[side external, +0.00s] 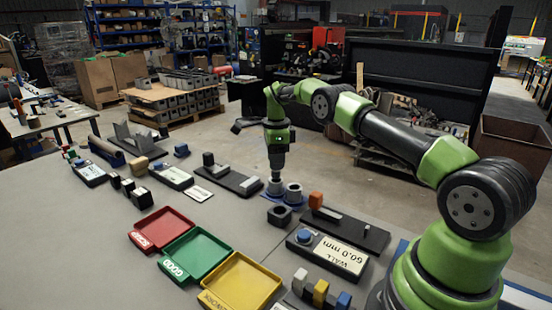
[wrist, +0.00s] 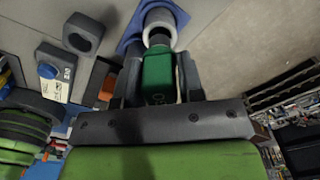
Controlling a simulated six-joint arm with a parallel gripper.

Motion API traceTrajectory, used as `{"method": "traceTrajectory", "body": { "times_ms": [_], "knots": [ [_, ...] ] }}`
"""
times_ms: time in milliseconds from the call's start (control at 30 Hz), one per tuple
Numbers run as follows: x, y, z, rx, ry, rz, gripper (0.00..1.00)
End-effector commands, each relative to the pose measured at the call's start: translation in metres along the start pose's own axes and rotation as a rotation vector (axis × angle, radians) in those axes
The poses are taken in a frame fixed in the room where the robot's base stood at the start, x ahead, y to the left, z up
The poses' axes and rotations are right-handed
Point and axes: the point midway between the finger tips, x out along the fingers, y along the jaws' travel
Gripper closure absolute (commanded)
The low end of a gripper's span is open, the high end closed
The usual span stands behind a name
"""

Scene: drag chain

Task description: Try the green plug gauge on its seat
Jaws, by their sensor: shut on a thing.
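My gripper (wrist: 157,88) is shut on the green plug gauge (wrist: 157,72), a green block between the two dark fingers. In the wrist view a pale ring seat (wrist: 151,22) lies just beyond the gauge, whose dark end appears at the ring's opening. I cannot tell whether it is inside. The gauge is not distinct in the side view.
A black block with a hole (side external: 279,215) stands close in front of the base. A box marked 60.0 mm (side external: 327,252) and a black rack (side external: 345,228) are to the right. Red (side external: 163,228), green (side external: 195,253) and yellow (side external: 240,284) trays lie in front.

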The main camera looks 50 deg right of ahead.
Motion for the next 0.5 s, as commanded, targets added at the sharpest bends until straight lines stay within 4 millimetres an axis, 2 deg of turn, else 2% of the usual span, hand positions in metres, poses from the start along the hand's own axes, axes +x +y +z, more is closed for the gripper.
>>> {"method": "traceTrajectory", "body": {
  "times_ms": [500],
  "knots": [
    [0.0026,0.0,0.0001,0.0,0.0,0.0,0.97]
  ]
}}
